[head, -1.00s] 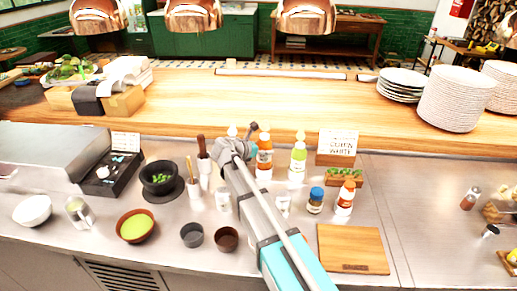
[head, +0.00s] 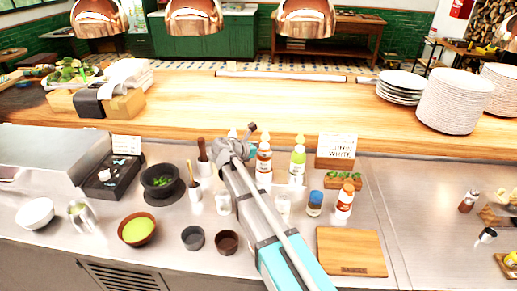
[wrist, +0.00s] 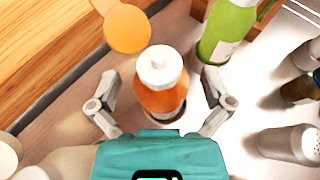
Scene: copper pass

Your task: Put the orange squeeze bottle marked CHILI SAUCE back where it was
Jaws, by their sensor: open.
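An orange squeeze bottle (head: 264,162) with a white cap stands upright at the back of the steel counter, just right of my gripper (head: 240,147) in the head view. In the wrist view the orange bottle (wrist: 162,92) is between the spread fingers of my gripper (wrist: 161,101), with a visible gap on each side. The fingers are open and hold nothing. The lettering on its label is too small to read. A second orange-red bottle (head: 345,199) with a white label stands further forward and right, by the cutting board.
A green bottle (head: 298,164) stands close on the right of the orange bottle. A white sign (head: 337,146), a blue-lidded jar (head: 315,203) and a cutting board (head: 351,251) are further right. Cups and a mortar (head: 160,183) stand left. A wooden ledge (head: 250,105) runs behind.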

